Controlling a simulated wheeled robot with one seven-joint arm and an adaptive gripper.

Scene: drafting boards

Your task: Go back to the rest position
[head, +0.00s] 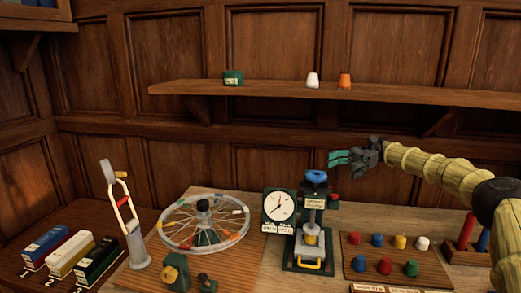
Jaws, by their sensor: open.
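My gripper (341,159) is at the end of my arm, which reaches in from the right edge of the head view. Its teal fingers point left and are apart, with nothing seen between them. It hangs in the air above and a little right of the blue-topped press (311,232), in front of the wood-panelled wall. It looks clear of the bench and its objects.
Below are a spoked wheel (203,222), a dial (279,206), a board (400,270) of coloured knobs and three boxes (70,253).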

